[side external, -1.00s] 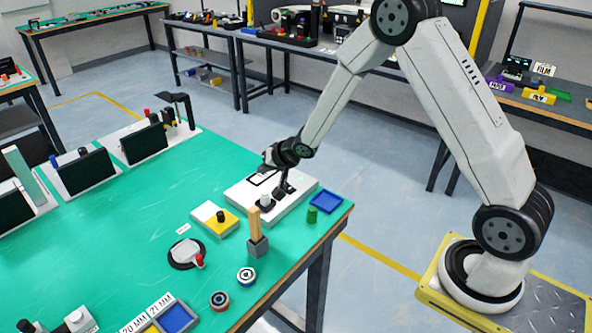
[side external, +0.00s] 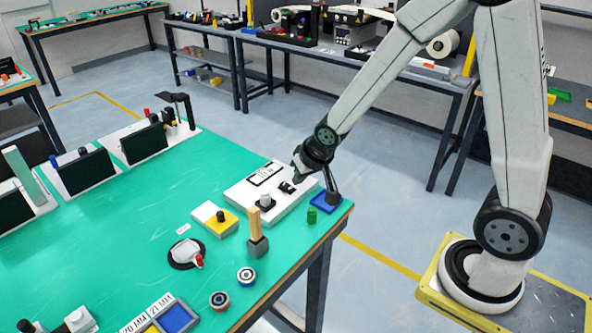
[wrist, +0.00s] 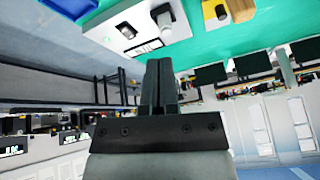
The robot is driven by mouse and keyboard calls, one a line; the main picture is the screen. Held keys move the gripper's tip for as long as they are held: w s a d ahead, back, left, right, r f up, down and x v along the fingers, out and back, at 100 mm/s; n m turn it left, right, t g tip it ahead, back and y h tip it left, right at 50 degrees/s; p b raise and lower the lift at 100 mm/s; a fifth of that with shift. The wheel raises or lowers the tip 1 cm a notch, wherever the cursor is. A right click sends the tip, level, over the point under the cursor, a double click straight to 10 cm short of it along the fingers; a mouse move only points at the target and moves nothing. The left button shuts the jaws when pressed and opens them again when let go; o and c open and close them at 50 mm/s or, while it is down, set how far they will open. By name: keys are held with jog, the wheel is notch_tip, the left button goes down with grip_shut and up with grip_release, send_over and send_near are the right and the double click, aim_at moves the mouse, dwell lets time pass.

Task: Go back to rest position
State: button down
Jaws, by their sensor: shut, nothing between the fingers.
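From this angle I cannot tell the height of the fingertips above the tray. In the wrist view the two dark fingers (wrist: 158,82) are together with nothing between them.
A wooden post on a grey block (side external: 257,245), a yellow-and-white box with a black knob (side external: 228,225) and two round pieces stand further left.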

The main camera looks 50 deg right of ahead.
jog(key=s+a+r+n+g, duration=0.1)
jog(key=s+a+n+g, duration=0.1)
jog(key=s, duration=1)
jog(key=shift+a+r+n+g, duration=0.25)
jog(key=shift+n+g, duration=0.25)
jog(key=shift+n, duration=0.3)
jog(key=shift+w, duration=0.15)
dwell(1.4)
jog(key=m+t+y, duration=0.1)
jog(key=m+t, duration=0.6)
jog(key=m, duration=0.1)
send_over(266, 193)
notch_tip(266, 193, down, 3)
jog(key=shift+r, duration=0.2)
jog(key=shift+f, duration=0.15)
jog(key=shift+f, duration=4.2)
